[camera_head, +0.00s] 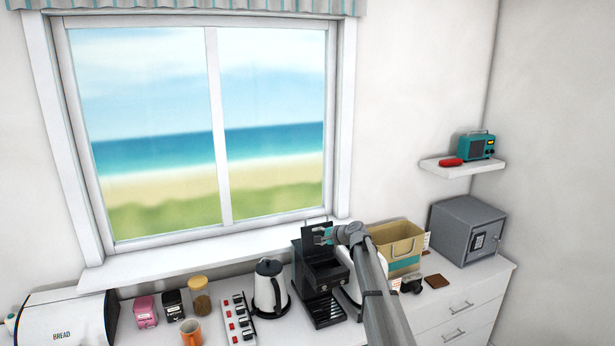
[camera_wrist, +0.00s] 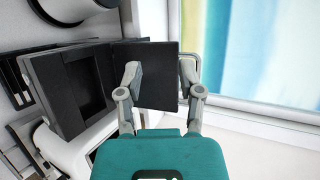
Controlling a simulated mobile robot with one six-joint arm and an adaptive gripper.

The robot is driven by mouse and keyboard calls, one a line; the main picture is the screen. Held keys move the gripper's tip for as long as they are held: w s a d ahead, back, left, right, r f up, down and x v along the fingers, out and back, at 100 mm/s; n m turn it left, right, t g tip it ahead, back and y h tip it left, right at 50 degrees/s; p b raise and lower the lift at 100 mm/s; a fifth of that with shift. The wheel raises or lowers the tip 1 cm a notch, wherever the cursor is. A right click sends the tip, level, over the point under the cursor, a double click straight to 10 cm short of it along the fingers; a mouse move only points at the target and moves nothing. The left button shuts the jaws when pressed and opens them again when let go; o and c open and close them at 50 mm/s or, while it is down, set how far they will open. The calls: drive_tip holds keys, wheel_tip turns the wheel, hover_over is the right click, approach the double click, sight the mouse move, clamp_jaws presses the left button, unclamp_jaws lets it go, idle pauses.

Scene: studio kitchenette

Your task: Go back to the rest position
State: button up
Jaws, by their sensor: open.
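My gripper (camera_head: 322,236) is at the upright black lid of the coffee machine (camera_head: 325,310), by the window sill. In the wrist view my gripper (camera_wrist: 161,72) is open. Its left finger shows in front of the black lid (camera_wrist: 152,90), and its right finger is by the lid's right edge. I cannot tell whether either finger touches the lid. The lid stands raised beside the machine's dark open top (camera_wrist: 75,88). My arm hides part of what stands right of the machine.
A kettle (camera_head: 269,288) and a switched power strip (camera_head: 238,320) stand left of the machine. A tan bin (camera_head: 398,240), a camera (camera_head: 411,285) and a grey safe (camera_head: 467,231) are to the right. The window (camera_head: 215,130) is behind.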

drive_tip(key=s+d+f+n+g+h+b, duration=0.3)
drive_tip(key=s+f+b, duration=0.4)
drive_tip(key=s, duration=0.9)
drive_tip(key=s+d+f+n+g+h+b, duration=0.3)
drive_tip(key=s+d+f+b, duration=0.3)
drive_tip(key=s+f, duration=0.8)
drive_tip(key=s+d+f+n+g+h+b, duration=0.3)
drive_tip(key=s+f+b, duration=0.4)
drive_tip(key=s, duration=1)
wheel_tip(320, 180, down, 4)
drive_tip(key=shift+s+d+r+n+h+b, duration=0.2)
drive_tip(key=shift+s+d+n+h+b, duration=0.15)
drive_tip(key=shift+d+n, duration=0.45)
